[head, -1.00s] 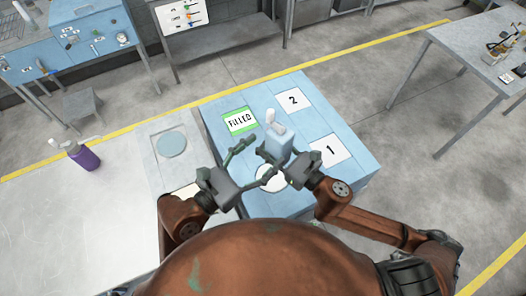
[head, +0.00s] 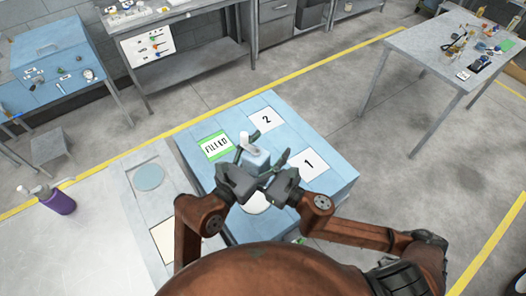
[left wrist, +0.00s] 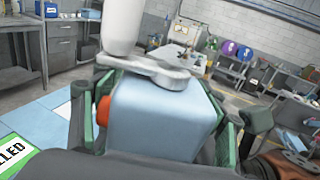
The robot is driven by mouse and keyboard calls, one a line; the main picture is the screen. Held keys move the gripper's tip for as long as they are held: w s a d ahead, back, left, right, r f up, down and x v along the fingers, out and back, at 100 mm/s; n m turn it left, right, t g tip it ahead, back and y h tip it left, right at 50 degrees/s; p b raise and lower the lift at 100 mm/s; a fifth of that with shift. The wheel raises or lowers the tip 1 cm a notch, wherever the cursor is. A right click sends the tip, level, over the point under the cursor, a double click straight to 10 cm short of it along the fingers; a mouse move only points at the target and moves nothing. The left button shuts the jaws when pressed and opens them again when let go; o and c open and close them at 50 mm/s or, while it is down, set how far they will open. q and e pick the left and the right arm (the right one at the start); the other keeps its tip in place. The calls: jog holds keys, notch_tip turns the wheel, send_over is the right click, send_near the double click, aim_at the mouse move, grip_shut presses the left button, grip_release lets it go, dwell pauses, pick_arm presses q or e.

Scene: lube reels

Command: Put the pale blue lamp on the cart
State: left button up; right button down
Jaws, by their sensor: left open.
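The pale blue lamp (head: 257,159) is a boxy pale blue body with a white top part. It is upright over the blue-topped surface, between my two grippers. In the left wrist view the lamp (left wrist: 160,118) fills the middle, with an orange-red knob on its left side and green finger parts on both sides. My left gripper (head: 250,168) is open, with its fingers around the lamp. My right gripper (head: 276,170) is close against the lamp's right side; its fingers overlap the lamp and the left gripper, so its grip is unclear. I cannot tell which piece is the cart.
The blue-topped surface (head: 325,182) carries a FILLED card (head: 216,145) and cards 1 (head: 309,164) and 2 (head: 267,120). A purple bottle (head: 60,201) stands on the pale table at left. A cluttered grey table (head: 415,50) is at upper right, with open floor between.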

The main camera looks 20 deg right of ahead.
jog(key=shift+r, duration=0.1)
pick_arm(q)
jog(key=c, duration=0.8)
jog(key=shift+s+d, duration=0.15)
grip_shut()
pick_arm(e)
jog(key=shift+w, duration=0.1)
jog(key=shift+d, duration=0.1)
jog(key=c, duration=2)
grip_release()
jog(key=o, duration=0.9)
jog(key=shift+c, duration=0.2)
